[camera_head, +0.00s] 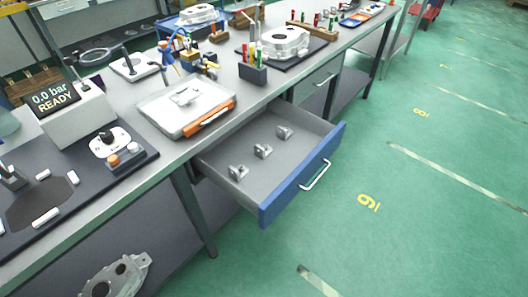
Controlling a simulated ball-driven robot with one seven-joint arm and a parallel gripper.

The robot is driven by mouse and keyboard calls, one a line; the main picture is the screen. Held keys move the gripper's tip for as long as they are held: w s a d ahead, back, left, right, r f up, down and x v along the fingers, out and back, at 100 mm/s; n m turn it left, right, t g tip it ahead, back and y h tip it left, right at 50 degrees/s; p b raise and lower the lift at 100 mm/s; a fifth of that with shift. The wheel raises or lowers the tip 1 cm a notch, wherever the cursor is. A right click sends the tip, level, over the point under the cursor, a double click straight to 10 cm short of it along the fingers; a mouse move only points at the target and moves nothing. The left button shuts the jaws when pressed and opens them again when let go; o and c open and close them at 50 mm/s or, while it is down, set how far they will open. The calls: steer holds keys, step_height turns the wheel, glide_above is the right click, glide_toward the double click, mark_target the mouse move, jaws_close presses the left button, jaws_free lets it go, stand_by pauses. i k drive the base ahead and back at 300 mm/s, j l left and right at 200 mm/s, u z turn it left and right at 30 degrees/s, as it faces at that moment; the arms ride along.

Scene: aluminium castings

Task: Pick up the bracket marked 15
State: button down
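Three small grey metal brackets lie in a row in an open drawer (215,153) with a blue front. One bracket (284,131) is toward the back right of the drawer, one bracket (262,151) is in the middle, and one bracket (238,173) is toward the front left. They stand apart from each other. No marking is legible on any of them at this size, so I cannot tell which is marked 15. My gripper is not in view.
The drawer juts out from under a long grey workbench (185,145). On top are a case with an orange handle (187,104), a pen holder (253,73), a casting (285,43) and a display reading 0.0 bar READY (53,100). Green floor (430,170) to the right is clear.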

mark_target(262, 152)
steer(key=i+j+u, duration=0.25)
steer(key=i+j, duration=0.75)
steer(key=j, duration=0.1)
